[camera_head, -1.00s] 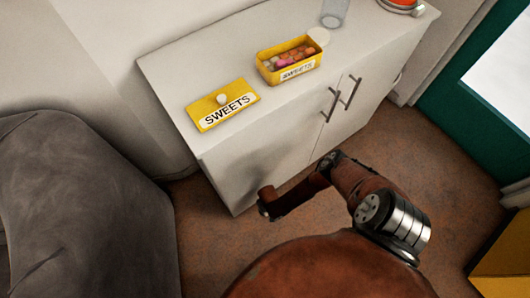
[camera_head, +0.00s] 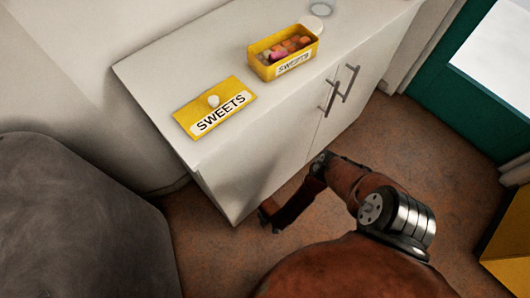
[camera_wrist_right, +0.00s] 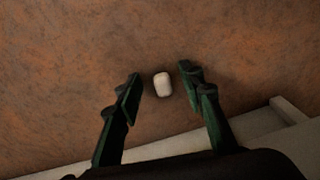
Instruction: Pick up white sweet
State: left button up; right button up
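A small white sweet (camera_wrist_right: 162,85) shows in the right wrist view against the brown floor. My right gripper (camera_wrist_right: 160,83) is open, with one dark green finger on each side of the sweet and gaps between. I cannot tell how far below the fingertips the sweet is. In the head view a rounded white piece (camera_head: 213,101) sits on a flat yellow panel labelled SWEETS (camera_head: 233,92); I cannot tell whether it is a sweet or a knob. A yellow box labelled SWEETS (camera_head: 257,68) holds several coloured pieces. My left gripper is not in view.
The white cabinet (camera_head: 170,60) carries the panel and box, with clear top around them. A pale disc (camera_head: 309,23) and a round container (camera_head: 321,8) are at the back. Two door handles (camera_head: 338,88) stick out. A grey padded form (camera_head: 75,220) is at left.

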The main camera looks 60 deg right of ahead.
jog(key=shift+c, duration=0.4)
jog(key=c, duration=0.8)
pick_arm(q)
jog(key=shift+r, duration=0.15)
pick_arm(e)
jog(key=shift+r, duration=0.15)
jog(key=shift+c, duration=0.2)
